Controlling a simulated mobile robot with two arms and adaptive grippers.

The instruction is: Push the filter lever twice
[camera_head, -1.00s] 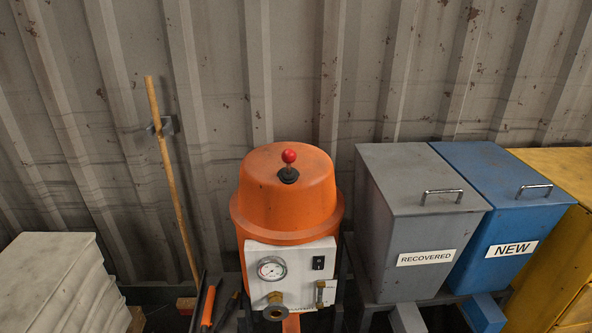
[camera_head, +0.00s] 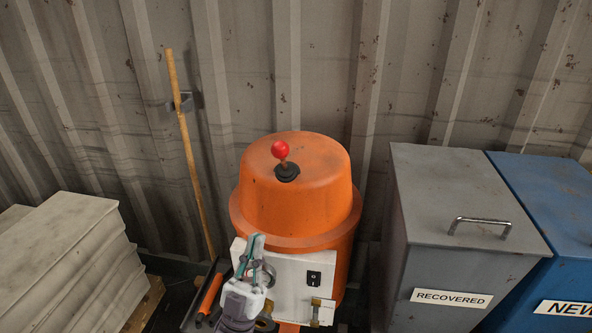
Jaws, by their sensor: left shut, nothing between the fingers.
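The filter lever (camera_head: 281,150) is a short stick with a red ball knob, rising from a black boot on top of the orange filter drum (camera_head: 300,205). It leans slightly left in the picture; I cannot tell whether the lever or only the view is tilted. My left gripper (camera_head: 256,246) comes in from the bottom, in front of the drum's white control panel (camera_head: 292,283). Its fingers are closed and empty, below the knob and apart from it. My right gripper is not in view.
A grey RECOVERED bin (camera_head: 460,210) and a blue NEW bin (camera_head: 560,215) stand to the right. A stack of pale slabs (camera_head: 75,255) stands at the left. A wooden pole (camera_head: 188,150) leans against the corrugated wall (camera_head: 400,80) behind. The space above the drum is clear.

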